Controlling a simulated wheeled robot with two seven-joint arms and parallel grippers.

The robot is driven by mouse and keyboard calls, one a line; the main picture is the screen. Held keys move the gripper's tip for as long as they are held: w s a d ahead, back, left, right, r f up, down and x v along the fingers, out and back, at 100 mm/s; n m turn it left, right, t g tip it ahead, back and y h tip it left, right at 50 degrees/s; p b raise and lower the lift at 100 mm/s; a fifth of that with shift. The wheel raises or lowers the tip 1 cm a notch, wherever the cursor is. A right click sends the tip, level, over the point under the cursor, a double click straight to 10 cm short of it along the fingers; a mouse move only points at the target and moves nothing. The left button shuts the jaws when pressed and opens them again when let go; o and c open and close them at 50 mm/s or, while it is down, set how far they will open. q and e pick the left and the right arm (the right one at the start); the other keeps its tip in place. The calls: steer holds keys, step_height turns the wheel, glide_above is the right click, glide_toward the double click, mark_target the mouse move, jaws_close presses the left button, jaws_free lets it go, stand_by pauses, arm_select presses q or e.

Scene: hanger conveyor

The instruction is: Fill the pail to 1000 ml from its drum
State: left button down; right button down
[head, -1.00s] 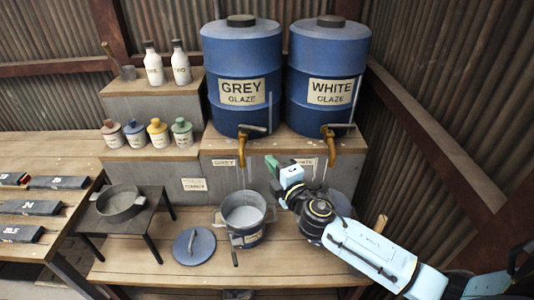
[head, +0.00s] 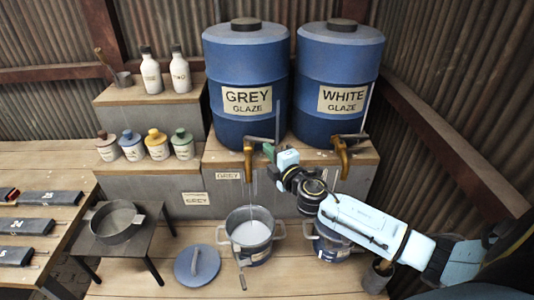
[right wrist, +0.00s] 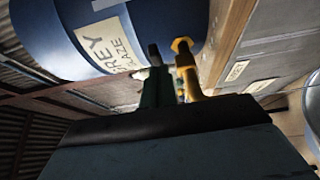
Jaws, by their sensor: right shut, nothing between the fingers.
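The grey glaze drum (head: 246,70) is the left blue drum on the shelf. Its brass tap (head: 249,160) has a dark cross handle (head: 260,140). The pail (head: 249,250) stands open below this tap, with pale grey contents (head: 250,232). A thin line hangs between spout and pail; I cannot tell whether it is flowing glaze. My right gripper (head: 268,151) is shut and empty, just right of the tap, near the handle. In the right wrist view its fingers (right wrist: 158,72) are together beside the yellow tap (right wrist: 187,70); contact is unclear. My left gripper is not in view.
The white glaze drum (head: 338,85) stands to the right, with another pail (head: 333,245) below, partly behind my arm. A blue lid (head: 197,264) lies left of the pail. A sieve (head: 118,222) sits on a stand further left. Bottles and jars fill the left shelves.

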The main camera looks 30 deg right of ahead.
steer(key=d+y+b, duration=0.1)
steer(key=w+d+n, duration=0.1)
steer(key=shift+d+r+y+b, duration=0.1)
steer(key=shift+d+y+b, duration=0.25)
steer(key=shift+y+b, duration=0.05)
stand_by(0.3)
